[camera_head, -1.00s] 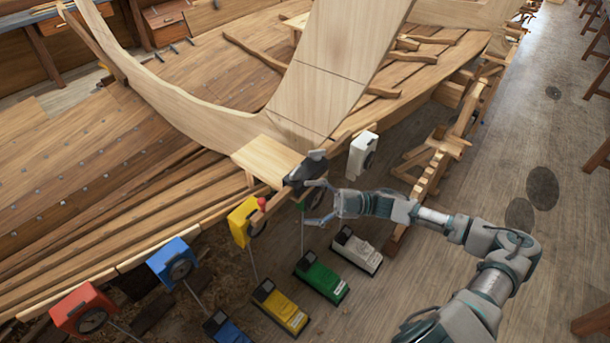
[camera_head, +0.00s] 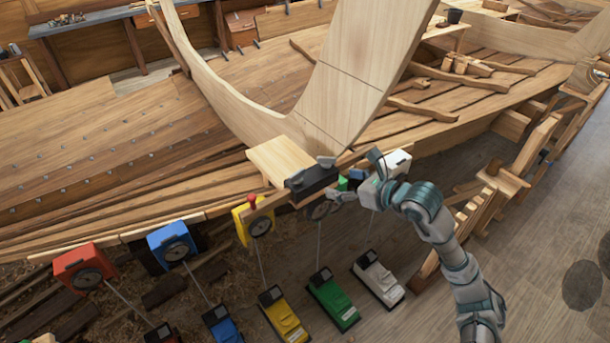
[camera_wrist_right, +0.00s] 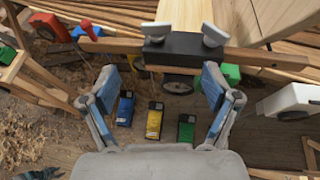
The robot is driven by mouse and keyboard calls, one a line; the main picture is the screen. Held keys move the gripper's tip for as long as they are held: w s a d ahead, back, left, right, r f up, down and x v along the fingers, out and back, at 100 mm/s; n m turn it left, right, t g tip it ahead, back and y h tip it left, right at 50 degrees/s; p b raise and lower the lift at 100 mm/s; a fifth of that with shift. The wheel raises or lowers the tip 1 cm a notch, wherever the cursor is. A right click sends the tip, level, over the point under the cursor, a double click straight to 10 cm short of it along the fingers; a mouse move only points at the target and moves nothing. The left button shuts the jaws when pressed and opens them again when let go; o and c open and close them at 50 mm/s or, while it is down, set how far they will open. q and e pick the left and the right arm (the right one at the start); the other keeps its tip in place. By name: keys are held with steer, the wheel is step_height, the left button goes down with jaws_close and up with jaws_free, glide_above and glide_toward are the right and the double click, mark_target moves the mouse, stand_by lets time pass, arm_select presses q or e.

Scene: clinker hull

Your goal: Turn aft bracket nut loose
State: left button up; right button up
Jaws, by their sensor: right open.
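A black bracket (camera_head: 318,178) clamps at the end of a pale wooden block by the hull's edge; it also shows in the wrist view (camera_wrist_right: 185,50). It carries two grey wing nuts, one on the left (camera_wrist_right: 156,29) and one on the right (camera_wrist_right: 214,36). In the head view, one nut (camera_head: 326,161) stands at its far right end and the other (camera_head: 295,184) at its near left end. I cannot tell which is aft. My right gripper (camera_head: 354,177) is open just right of the bracket. In the wrist view, its fingers (camera_wrist_right: 160,80) are spread below the bracket, with nothing between them.
Clamps with red (camera_head: 86,268), blue (camera_head: 172,243), yellow (camera_head: 252,222) and white (camera_head: 396,164) heads line the hull edge, their rods running to coloured floor blocks. A green one (camera_wrist_right: 231,73) is partly hidden. A curved wooden frame (camera_head: 335,80) rises behind the bracket. Open floor lies right.

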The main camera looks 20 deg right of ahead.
mark_target(298, 174)
steer(key=p+x, duration=0.1)
steer(key=x, duration=0.9)
steer(key=p+x, duration=0.1)
steer(key=x, duration=0.5)
steer(key=shift+s+a+r+p, duration=0.15)
steer(key=shift+a+r+p, duration=0.05)
steer(key=shift+a+p, duration=0.2)
steer(key=shift+w+d+f, duration=0.15)
steer(key=shift+w+f, duration=0.2)
steer(key=shift+w, duration=0.15)
steer(key=shift+w+f, duration=0.1)
steer(key=shift+a, duration=0.25)
steer(key=shift+c, duration=0.7)
steer(key=shift+a, duration=0.15)
steer(key=c, duration=0.4)
steer(key=shift+a, duration=0.1)
steer(key=c, duration=0.6)
arm_select(q)
steer(key=r, duration=0.2)
steer(key=shift+w+r, duration=0.3)
steer(key=shift+r, duration=0.05)
